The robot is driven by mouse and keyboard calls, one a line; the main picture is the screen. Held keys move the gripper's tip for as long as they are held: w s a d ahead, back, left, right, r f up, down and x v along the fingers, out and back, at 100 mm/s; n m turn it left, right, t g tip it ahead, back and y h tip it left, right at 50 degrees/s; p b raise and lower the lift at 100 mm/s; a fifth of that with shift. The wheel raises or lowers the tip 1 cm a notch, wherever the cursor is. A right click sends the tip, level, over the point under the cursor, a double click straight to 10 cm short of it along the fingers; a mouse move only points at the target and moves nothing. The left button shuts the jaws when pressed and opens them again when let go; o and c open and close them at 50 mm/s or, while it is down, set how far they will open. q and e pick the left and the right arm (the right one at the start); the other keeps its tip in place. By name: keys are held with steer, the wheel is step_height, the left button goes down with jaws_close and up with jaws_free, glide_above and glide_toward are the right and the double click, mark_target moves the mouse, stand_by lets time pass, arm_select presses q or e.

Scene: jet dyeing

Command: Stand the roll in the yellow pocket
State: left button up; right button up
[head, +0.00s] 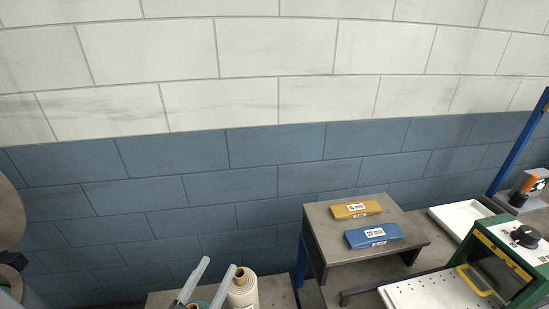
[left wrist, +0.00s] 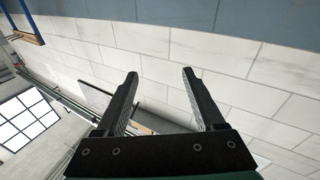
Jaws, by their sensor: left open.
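A cream roll (head: 244,290) with a brown core stands upright at the bottom of the head view, on a grey surface. My left gripper (head: 219,265) is just left of the roll in the picture, its two grey fingers pointing up and apart. In the left wrist view the left gripper (left wrist: 159,74) is open, with nothing between its fingers. A yellow labelled holder (head: 356,208) sits on a grey stand; I cannot tell whether a pocket opening shows on it. A blue labelled holder (head: 374,235) sits in front of it. My right gripper is not in view.
The grey stand (head: 320,226) rises above the bench right of the roll. A white tray (head: 459,217) and a green machine (head: 484,236) with a black knob and perforated white plate (head: 425,293) are farther right. A tiled wall (head: 270,150) closes the back.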

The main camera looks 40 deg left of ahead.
arm_select(q)
steer(key=w+d+r+m+t+h, duration=0.1)
steer(key=w+d+r+t, duration=0.15)
steer(key=r, duration=0.45)
steer(key=w+d+r+t+h, duration=0.15)
steer(key=w+r, duration=0.25)
steer(key=r, duration=0.4)
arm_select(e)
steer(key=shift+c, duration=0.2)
arm_select(q)
steer(key=s+d+r+m+t+h, duration=0.1)
steer(key=d+r, duration=0.4)
steer(key=r, duration=0.7)
steer(key=s+d+r+m+t+h, duration=0.2)
steer(key=d+r+m+t+h, duration=0.2)
steer(key=r, duration=0.8)
steer(key=shift+s+d+r+m+t+h, duration=0.2)
steer(key=shift+d+r+m+t+h, duration=0.15)
steer(key=shift+d+h, duration=0.7)
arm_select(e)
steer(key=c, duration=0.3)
